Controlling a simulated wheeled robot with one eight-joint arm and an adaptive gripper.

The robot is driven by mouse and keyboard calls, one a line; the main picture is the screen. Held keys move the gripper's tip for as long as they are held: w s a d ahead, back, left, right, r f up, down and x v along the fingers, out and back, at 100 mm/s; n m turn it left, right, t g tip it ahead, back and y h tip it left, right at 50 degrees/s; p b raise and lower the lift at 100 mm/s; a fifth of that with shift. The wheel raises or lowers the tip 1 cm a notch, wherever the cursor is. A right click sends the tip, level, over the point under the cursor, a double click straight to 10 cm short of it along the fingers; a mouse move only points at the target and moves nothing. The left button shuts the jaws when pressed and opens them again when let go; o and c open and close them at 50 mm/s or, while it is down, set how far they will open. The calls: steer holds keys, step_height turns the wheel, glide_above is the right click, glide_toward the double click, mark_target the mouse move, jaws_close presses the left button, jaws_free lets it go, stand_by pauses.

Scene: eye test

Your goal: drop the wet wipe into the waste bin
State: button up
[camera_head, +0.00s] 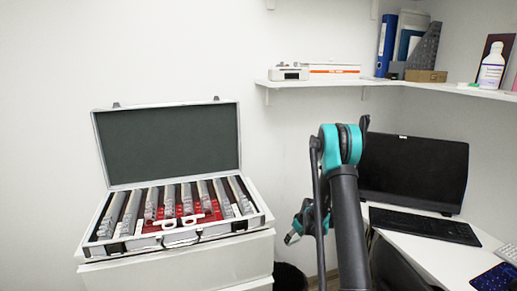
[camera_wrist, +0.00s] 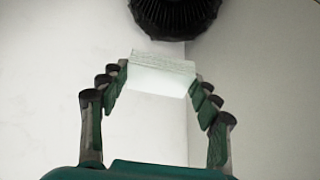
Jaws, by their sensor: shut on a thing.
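My gripper (camera_wrist: 161,80) is shut on the wet wipe (camera_wrist: 160,72), a pale, folded piece held between the two fingertips in the wrist view. The black ribbed waste bin (camera_wrist: 175,14) shows at the top edge of the wrist view, beyond the wipe and apart from it, partly cut off. In the head view the dark bin (camera_head: 290,278) stands low, right of the white cabinet, mostly out of frame. My gripper (camera_head: 294,236) shows there above the bin's height, partly hidden by my arm; the wipe cannot be made out.
An open lens case (camera_head: 170,244) stands on the white cabinet (camera_head: 180,272) at the left. A desk (camera_head: 430,252) with a dark monitor (camera_head: 414,170) and keyboard (camera_head: 424,226) is at the right. A wall shelf (camera_head: 330,81) holds boxes and folders above.

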step_height(320, 180, down, 23)
steer(key=w+a+n+g+y, duration=0.1)
steer(key=w+n, duration=0.1)
steer(key=n, duration=0.3)
steer(key=shift+a+f+g, duration=0.15)
steer(key=shift+a+g, duration=0.05)
steer(key=shift+g, duration=0.1)
steer(key=shift+w, duration=0.1)
steer(key=o, duration=1.2)
steer(key=v, duration=1.2)
